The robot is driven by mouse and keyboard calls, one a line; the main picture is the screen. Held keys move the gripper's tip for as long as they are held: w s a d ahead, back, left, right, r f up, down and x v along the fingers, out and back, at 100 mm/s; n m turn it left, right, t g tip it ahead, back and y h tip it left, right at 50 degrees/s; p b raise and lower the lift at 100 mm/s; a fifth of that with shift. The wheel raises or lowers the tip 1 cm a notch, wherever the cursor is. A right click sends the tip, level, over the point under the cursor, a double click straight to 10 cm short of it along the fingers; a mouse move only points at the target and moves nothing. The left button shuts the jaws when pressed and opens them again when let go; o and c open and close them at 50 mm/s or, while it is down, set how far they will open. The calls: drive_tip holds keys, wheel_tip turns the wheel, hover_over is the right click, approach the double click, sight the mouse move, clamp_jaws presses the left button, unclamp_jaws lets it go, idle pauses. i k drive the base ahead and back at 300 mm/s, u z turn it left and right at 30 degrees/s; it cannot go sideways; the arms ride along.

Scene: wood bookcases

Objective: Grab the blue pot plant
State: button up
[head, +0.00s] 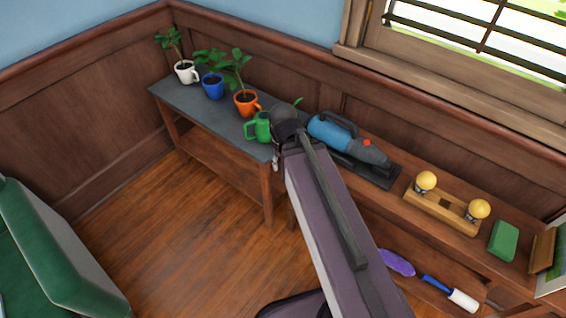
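The blue pot plant (212,86) stands upright on the dark-topped side table (178,98), with green leaves above its blue pot. It is between a white pot plant (186,72) on the left and an orange pot plant (246,102) on the right. My arm reaches up from the bottom of the head view, and its dark end with my gripper (284,130) is at the table's right end. It is apart from the blue pot, to its right and nearer to me. The fingers are mostly hidden by my own arm, so their opening does not show.
A green watering can (259,127) stands beside my arm's end. A blue handheld vacuum (345,138) and a wooden holder with yellow bulbs (442,208) sit on the shelf to the right. A green armchair (50,250) is at lower left. The floor between is clear.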

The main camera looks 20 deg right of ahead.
sight(212, 83)
drive_tip(key=k, duration=0.65)
drive_tip(key=u, duration=0.55)
drive_tip(key=i, duration=1.8)
drive_tip(key=z, duration=0.55)
